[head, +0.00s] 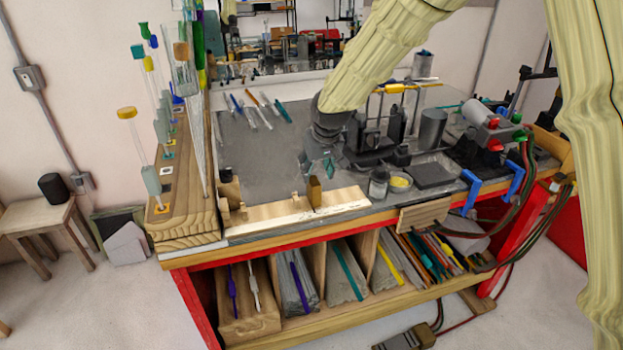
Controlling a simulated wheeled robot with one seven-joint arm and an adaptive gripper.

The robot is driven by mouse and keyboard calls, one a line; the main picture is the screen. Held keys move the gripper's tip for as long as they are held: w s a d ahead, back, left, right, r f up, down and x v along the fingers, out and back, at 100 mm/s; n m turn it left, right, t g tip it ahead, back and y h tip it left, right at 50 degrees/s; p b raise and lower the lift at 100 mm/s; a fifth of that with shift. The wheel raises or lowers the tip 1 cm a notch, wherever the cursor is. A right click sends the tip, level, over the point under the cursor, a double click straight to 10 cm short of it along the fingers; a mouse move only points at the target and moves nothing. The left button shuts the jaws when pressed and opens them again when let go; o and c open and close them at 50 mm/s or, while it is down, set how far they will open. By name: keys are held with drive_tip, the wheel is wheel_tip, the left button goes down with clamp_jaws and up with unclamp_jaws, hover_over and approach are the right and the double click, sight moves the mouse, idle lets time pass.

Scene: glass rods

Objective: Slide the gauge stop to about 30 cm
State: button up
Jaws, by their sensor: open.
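The gauge (275,211) is a pale wooden board along the front edge of the bench, with marks too small to read. A small brown wooden block, which looks like the gauge stop (315,193), stands upright on it, right of the middle. My gripper (329,168) points down, just above and behind the stop in the picture. It is open and appears apart from the stop, with nothing seen between its fingers. The exact gap to the stop cannot be told from this one view.
A wooden rack (187,210) with tall glass rods stands at the left. A jar (378,185), a yellow-filled dish (400,183) and a torch (484,115) are at the right. Loose rods (256,108) lie on the grey bench top (262,152). The bench left of the gripper is mostly clear.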

sight(314, 181)
drive_tip(key=shift+p+x, duration=1.1)
drive_tip(key=shift+x, duration=2.15)
clamp_jaws()
